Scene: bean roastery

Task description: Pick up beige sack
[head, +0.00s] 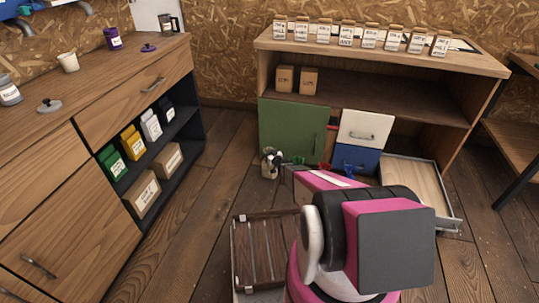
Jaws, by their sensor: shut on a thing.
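The beige sack (269,171) is small and partly hidden, in front of the lower left of the green cabinet door. My gripper (273,158), small and dark with white parts, is at the sack's top and shut on it. The fingers are too small to make out clearly. I cannot tell whether the sack's bottom touches the floor.
The green door (290,132) and white drawer front (365,127) belong to the low shelf unit, with an open drawer (415,185) at its right. Jars (346,34) line its top. A wooden counter (105,80) stands left.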

